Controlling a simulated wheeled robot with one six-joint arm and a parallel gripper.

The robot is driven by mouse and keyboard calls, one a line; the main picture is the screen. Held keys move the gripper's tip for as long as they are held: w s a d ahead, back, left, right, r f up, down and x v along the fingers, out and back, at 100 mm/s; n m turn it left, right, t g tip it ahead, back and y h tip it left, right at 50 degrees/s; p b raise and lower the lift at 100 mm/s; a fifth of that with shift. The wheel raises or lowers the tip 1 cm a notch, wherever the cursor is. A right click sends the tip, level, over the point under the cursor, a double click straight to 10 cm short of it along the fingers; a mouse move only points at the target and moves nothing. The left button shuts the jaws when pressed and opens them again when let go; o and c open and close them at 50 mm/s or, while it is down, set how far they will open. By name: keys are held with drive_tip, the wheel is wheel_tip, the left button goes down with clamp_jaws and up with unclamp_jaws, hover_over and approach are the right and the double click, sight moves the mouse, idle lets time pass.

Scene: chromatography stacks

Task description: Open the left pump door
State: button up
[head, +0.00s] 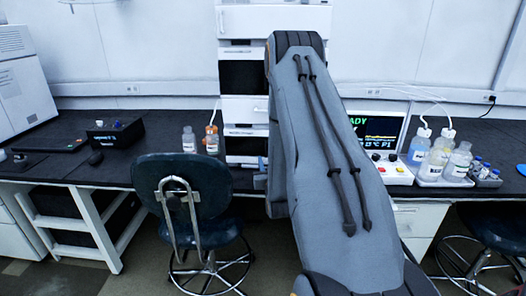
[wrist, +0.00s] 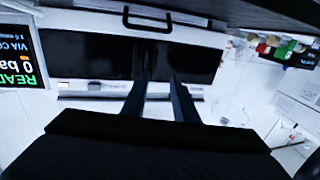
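The chromatography stack stands on the bench in the head view, with white modules and dark front panels (head: 243,76). My arm covers its right side, so I cannot tell which panel is the left pump door. In the wrist view a wide dark front panel (wrist: 85,55) faces me, with a white strip (wrist: 90,88) along one edge. A black loop handle (wrist: 147,27) shows at the panel's other edge. My gripper (wrist: 160,77) has two dark fingers apart with nothing visible between them. The fingertips overlap the dark panel; I cannot tell whether they touch it. My gripper is hidden in the head view.
A lit screen (wrist: 16,58) stands beside the panel in the wrist view. White-capped bottles (head: 440,153) stand in a tray on the right of the bench, and two small bottles (head: 211,140) left of the stack. A dark chair (head: 185,185) stands in front of the bench.

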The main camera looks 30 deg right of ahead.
sight(266, 151)
drive_tip(key=w+d, duration=0.1)
drive_tip(key=w, duration=0.1)
drive_tip(key=w+d+p, duration=0.1)
drive_tip(key=w+d, duration=0.1)
drive_tip(key=shift+d, duration=0.15)
drive_tip(key=shift+x, duration=0.8)
drive_tip(key=shift+c, duration=0.4)
clamp_jaws()
idle(0.4)
